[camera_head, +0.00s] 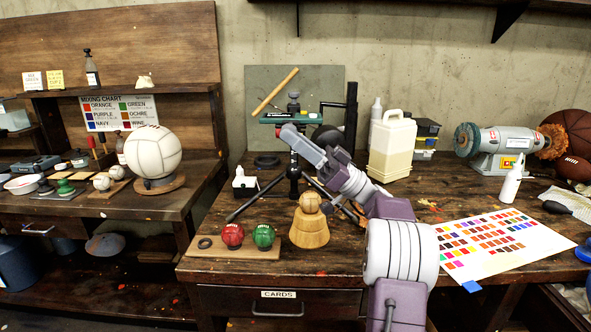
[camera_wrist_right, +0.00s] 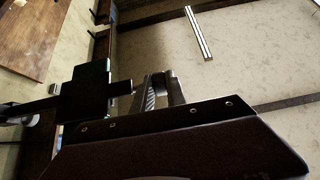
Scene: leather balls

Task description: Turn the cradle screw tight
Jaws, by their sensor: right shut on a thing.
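A tripod (camera_head: 293,172) stands on the bench and carries a green cradle head (camera_head: 305,115) with a dark knob on top. My right gripper (camera_head: 289,131) reaches up from the lower right to the front of this head. In the right wrist view my right gripper (camera_wrist_right: 158,90) is shut on a small ribbed metal piece, which appears to be the cradle screw (camera_wrist_right: 150,97); the fingers hide most of it. A black block (camera_wrist_right: 85,92) of the stand is beside the fingers. How far the screw is turned cannot be seen. My left gripper is in neither view.
A wooden stand (camera_head: 309,232) with a small ball and a board with red (camera_head: 232,235) and green (camera_head: 263,237) balls are in front of the tripod. A cream jug (camera_head: 392,148) and grinder (camera_head: 497,146) stand to the right. A colour sheet (camera_head: 500,262) lies on the bench.

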